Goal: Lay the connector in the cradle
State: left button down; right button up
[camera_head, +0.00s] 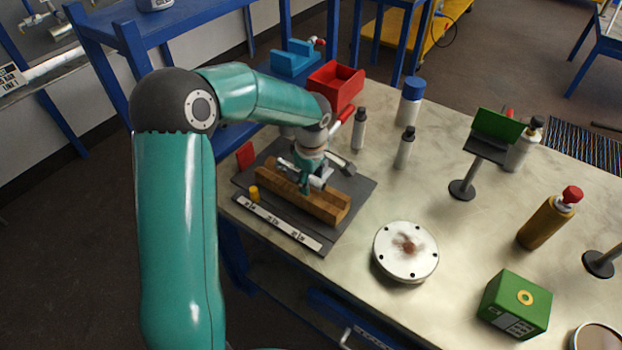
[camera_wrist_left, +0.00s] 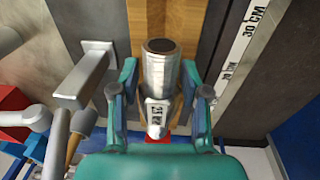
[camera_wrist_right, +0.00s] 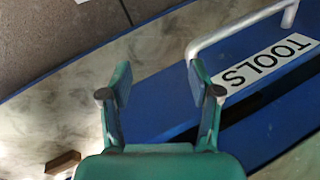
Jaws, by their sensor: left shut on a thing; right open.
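The connector (camera_wrist_left: 160,72) is a silver, ribbed cylinder with a dark round end. My left gripper (camera_wrist_left: 160,92) is shut on it, one finger on each side. The cradle (camera_head: 328,207) is a long wooden block on a dark grey mat; its wood also shows behind the connector in the left wrist view (camera_wrist_left: 180,18). In the head view my left gripper (camera_head: 307,186) is down at the cradle, with a bit of silver showing beside it. I cannot tell whether the connector touches the wood. My right gripper (camera_wrist_right: 160,85) is open and empty, above a blue drawer front.
A hammer (camera_head: 338,163) lies behind the cradle on the mat (camera_head: 361,188). A white ruler strip (camera_head: 278,222) and a yellow piece (camera_head: 254,193) are in front. A flanged disc (camera_head: 406,250) stands to the right. Bottles (camera_head: 404,148) and a red bin (camera_head: 336,84) are behind.

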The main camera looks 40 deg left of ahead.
dwell(0.3)
pick_arm(q)
jog(key=shift+c, duration=2.4)
grip_release()
notch_tip(320, 180, up, 12)
jog(key=d, duration=0.1)
jog(key=shift+s, duration=0.45)
jog(key=shift+s+f, duration=0.1)
jog(key=shift+f, duration=0.05)
